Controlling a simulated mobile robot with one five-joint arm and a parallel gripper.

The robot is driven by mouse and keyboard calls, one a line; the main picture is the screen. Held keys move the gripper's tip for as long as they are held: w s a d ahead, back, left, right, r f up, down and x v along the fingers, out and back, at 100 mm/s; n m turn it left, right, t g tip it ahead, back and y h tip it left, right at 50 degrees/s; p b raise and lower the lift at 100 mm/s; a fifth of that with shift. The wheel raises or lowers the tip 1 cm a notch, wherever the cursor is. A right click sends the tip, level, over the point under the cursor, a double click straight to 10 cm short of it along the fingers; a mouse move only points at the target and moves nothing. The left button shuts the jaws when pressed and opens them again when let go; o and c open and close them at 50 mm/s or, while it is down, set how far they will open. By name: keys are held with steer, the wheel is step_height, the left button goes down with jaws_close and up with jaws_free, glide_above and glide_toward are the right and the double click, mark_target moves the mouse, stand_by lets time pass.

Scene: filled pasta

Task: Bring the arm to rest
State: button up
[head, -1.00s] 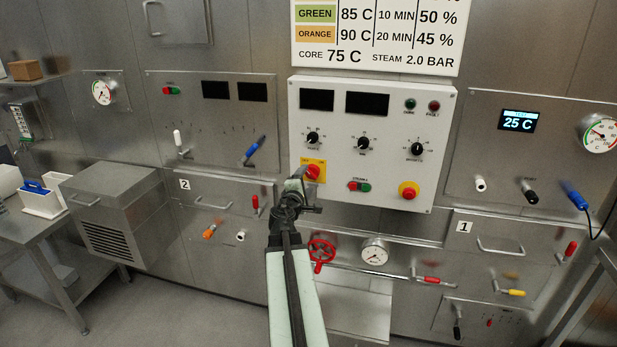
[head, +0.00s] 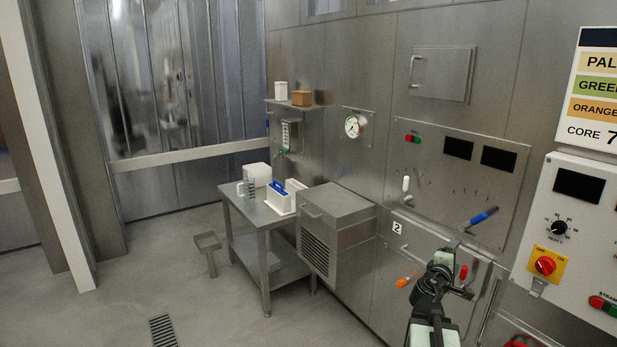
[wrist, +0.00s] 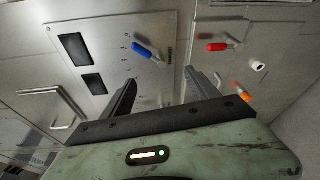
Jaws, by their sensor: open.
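My gripper (head: 447,271) is at the lower right of the head view, out in front of the steel panel wall. In the wrist view my gripper (wrist: 165,85) shows two dark fingers spread apart with nothing between them. The blue-handled lever (head: 482,217) is above and right of it in the head view, and the red-handled lever (head: 463,272) is just beside it. In the wrist view the blue handle (wrist: 143,50) and the red handle (wrist: 217,46) lie beyond the fingertips, apart from them. The arm is extended forward.
A steel table (head: 244,211) with a white bin (head: 280,202) and a jug stands at the left. A vented steel box (head: 330,235) juts from the wall. The control panel (head: 577,235) is at the right. The floor (head: 190,290) at left is mostly clear, with a drain grate (head: 163,331).

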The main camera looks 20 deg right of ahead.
steer(key=w+a+f+m+y, duration=0.1)
steer(key=w+a+f+y, duration=0.15)
steer(key=a, duration=0.65)
steer(key=w+a+f+m+g+y+p, duration=0.1)
steer(key=w+a+f+m+y, duration=0.2)
steer(key=a, duration=0.7)
steer(key=w+a+f+y, duration=0.1)
steer(key=w+a+f, duration=0.25)
steer(key=a, duration=0.55)
steer(key=s+a+f+m+g+y, duration=0.2)
steer(key=s+a+f+g+y, duration=0.2)
steer(key=s+a, duration=0.3)
steer(key=s+a+f+m+g+y, duration=0.2)
steer(key=s+a+f, duration=0.4)
steer(key=a, duration=0.6)
steer(key=shift+s+a+f+m+g+y+p, duration=0.25)
steer(key=shift+s+f+m+g+y+p, duration=0.1)
steer(key=shift+s+g+y, duration=0.65)
